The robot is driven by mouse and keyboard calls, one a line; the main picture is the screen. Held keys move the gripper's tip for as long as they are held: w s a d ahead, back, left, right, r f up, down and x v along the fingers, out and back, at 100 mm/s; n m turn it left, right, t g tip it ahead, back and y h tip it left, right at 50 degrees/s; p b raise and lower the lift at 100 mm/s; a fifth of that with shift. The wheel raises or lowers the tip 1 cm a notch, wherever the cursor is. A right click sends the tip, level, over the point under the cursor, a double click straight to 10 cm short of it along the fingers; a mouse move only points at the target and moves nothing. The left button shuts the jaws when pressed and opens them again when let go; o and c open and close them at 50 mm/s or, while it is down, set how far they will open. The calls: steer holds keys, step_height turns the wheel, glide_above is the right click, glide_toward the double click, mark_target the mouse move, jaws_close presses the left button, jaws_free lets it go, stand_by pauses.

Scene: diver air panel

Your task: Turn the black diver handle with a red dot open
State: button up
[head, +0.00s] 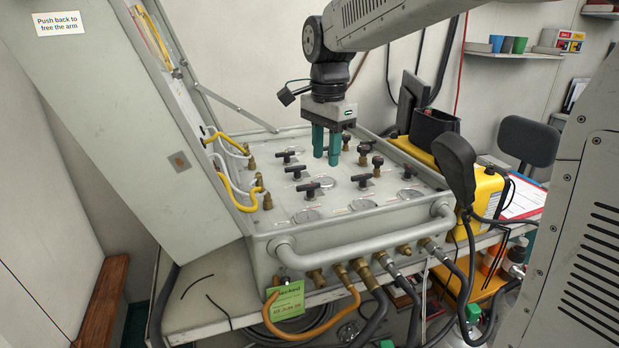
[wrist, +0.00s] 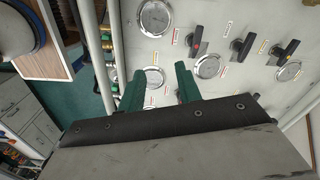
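My gripper (head: 326,156) hangs pointing down over the panel, its two green fingers apart with nothing between them. In the wrist view the gripper (wrist: 160,82) also shows open, with panel surface and a gauge seen beyond the fingers. A black handle with a small red spot (wrist: 198,47) stands on the panel in the wrist view, above and right of the right finger and apart from it. In the head view several similar black handles stand around the gripper, including one at front left (head: 309,188); their dots are too small there to tell which is red.
Two more black handles (wrist: 242,47) (wrist: 285,53) stand to the right in the wrist view, with round gauges (wrist: 207,66) between. The grey panel box (head: 345,241) has a front rail and hoses. Its raised lid (head: 170,130) stands left. A yellow case (head: 484,190) is at right.

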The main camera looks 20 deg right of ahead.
mark_target(309, 185)
steer(key=w+m, duration=0.1)
steer(key=w, duration=0.1)
steer(key=w+f+m, duration=0.1)
steer(key=w, duration=0.1)
steer(key=w+a+f+m, duration=0.1)
steer(key=w, duration=0.1)
steer(key=shift+w, duration=0.35)
steer(key=shift+w+f+m, duration=0.25)
steer(key=shift+m, duration=0.05)
step_height(309, 185, down, 8)
steer(key=shift+r, duration=0.2)
jaws_close()
